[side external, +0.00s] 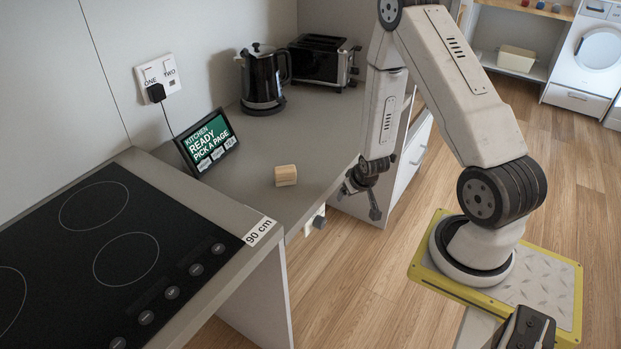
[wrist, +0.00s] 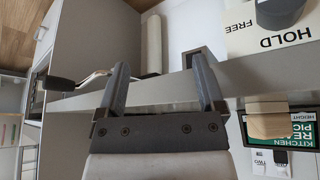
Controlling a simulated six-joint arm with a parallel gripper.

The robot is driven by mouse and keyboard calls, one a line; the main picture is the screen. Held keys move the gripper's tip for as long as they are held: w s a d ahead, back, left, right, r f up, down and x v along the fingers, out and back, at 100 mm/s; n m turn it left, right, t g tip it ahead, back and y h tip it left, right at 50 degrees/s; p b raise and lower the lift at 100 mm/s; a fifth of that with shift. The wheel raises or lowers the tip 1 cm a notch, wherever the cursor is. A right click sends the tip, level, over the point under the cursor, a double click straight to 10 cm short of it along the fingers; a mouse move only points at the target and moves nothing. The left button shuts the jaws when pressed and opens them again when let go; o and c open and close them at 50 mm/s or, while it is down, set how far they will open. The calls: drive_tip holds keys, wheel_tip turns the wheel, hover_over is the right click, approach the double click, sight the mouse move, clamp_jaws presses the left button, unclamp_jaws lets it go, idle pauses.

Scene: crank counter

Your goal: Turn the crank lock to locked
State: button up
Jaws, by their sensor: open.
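A white plate lettered HOLD and FREE (wrist: 272,36) is on the counter's front, with a dark grey knob (wrist: 280,12) cut off by the top edge of the wrist view. The knob also shows in the side view (side external: 319,222); which word it points to cannot be told. My gripper (side external: 365,198) hangs in front of the counter edge, right of the plate. In the wrist view my gripper (wrist: 163,80) is open, with nothing between its fingers. A bent metal rod (wrist: 95,75) with a dark grip (wrist: 60,84) is left of the fingers; it may be the crank.
A wooden block (side external: 286,175) and a kitchen display (side external: 208,142) stand on the counter. A kettle (side external: 262,78) and toaster (side external: 322,60) are at the back, a hob (side external: 110,250) at the left. A white cylinder (wrist: 151,45) is beyond my fingers.

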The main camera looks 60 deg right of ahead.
wheel_tip(320, 180, down, 4)
drive_tip(key=s+d+t, duration=0.1)
drive_tip(key=d+t, duration=0.1)
drive_tip(key=m+t+y, duration=0.2)
drive_tip(key=t+y, duration=0.6)
approach(324, 223)
drive_tip(key=w, duration=0.1)
drive_tip(key=shift+w+a+f, duration=0.15)
drive_tip(key=shift+w+f, duration=0.05)
drive_tip(key=shift+f, duration=0.2)
drive_tip(key=shift+w, duration=0.15)
drive_tip(key=shift+x, duration=3.75)
